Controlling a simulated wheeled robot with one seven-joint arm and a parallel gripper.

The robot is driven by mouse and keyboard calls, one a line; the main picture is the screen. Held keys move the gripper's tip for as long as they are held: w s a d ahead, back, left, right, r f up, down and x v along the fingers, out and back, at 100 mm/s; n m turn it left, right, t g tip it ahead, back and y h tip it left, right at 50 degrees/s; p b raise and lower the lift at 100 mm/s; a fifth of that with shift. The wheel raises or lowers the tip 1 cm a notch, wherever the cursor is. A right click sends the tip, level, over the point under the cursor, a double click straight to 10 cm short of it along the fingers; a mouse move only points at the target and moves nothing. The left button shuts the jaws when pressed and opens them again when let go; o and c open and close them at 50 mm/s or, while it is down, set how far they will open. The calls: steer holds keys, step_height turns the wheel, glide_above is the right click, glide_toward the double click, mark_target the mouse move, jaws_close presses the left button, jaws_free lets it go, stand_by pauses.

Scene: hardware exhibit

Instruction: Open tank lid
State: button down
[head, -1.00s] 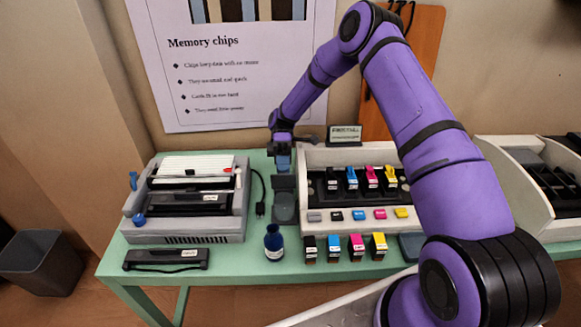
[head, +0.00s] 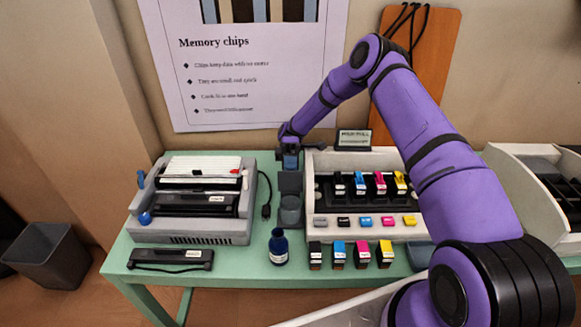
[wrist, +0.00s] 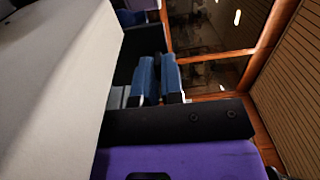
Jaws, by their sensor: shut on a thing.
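The ink tank (head: 290,212) is a small dark grey box on the green table, against the left side of the pale printer. Its dark lid (head: 290,183) appears raised at the back of the tank. My gripper (head: 290,163) is at the lid's upper edge, with its fingers pointing down. It appears shut on the lid, though the contact is small and partly hidden in the head view. In the wrist view the two blue fingers (wrist: 158,62) are close together, and a dark panel lies beside their tips.
The pale printer (head: 312,163) stands close on the right, with coloured cartridges inside and in front. A blue ink bottle (head: 278,249) stands in front of the tank. A grey machine (head: 247,215) and a black cable (head: 266,195) are on the left. The wall is close behind.

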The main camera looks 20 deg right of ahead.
steer(key=c, duration=1.2)
jaws_free()
steer(key=shift+c, duration=0.2)
